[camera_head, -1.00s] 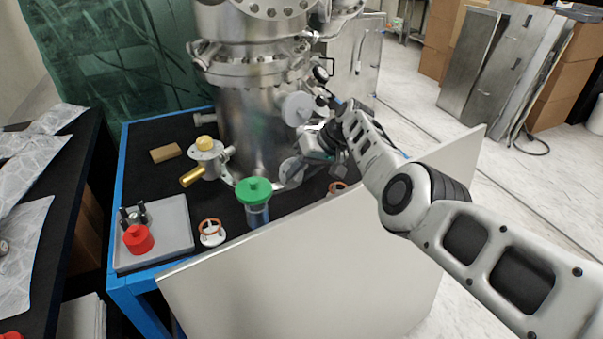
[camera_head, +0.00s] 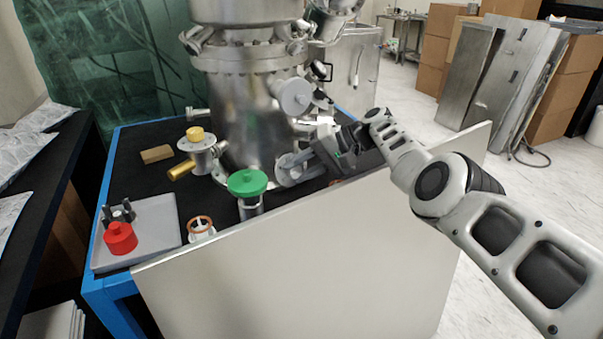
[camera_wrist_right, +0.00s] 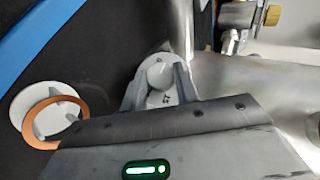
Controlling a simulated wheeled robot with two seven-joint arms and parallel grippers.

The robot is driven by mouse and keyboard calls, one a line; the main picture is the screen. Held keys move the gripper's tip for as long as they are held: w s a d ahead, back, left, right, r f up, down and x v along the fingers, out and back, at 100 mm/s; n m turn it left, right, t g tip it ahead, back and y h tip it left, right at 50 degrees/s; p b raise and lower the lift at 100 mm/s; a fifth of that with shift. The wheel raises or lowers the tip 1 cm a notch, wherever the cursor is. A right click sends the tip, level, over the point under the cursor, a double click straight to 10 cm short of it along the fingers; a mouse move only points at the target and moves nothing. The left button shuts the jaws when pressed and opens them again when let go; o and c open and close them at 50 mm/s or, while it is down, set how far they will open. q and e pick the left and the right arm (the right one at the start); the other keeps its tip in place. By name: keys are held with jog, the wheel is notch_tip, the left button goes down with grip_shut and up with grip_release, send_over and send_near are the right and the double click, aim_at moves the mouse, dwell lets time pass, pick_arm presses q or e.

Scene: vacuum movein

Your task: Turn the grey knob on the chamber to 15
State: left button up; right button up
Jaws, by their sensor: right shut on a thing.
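The metal chamber (camera_head: 245,115) stands on the black table top. The grey knob (camera_wrist_right: 158,75) sits low on its side; in the head view its pale round flange (camera_head: 288,172) shows just left of my right gripper (camera_head: 308,162). In the right wrist view the two fingers of my right gripper (camera_wrist_right: 157,88) lie on either side of the knob, shut on it. I cannot read any scale or number on the knob. My left gripper is not in view.
A large pale panel (camera_head: 310,270) rises along the near edge. A second pale disc (camera_head: 295,95) is higher on the chamber.

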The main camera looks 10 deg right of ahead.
dwell(0.4)
jog(key=o, duration=1)
jog(key=shift+c, duration=0.2)
jog(key=shift+r, duration=0.1)
jog(key=shift+d+r+p, duration=0.25)
jog(key=shift+d+p, duration=0.05)
jog(key=shift+p, duration=0.15)
pick_arm(q)
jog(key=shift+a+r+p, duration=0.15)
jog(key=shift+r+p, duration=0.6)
jog(key=shift+p, duration=0.7)
pick_arm(e)
jog(key=v, duration=1.5)
jog(key=shift+s+f, duration=0.15)
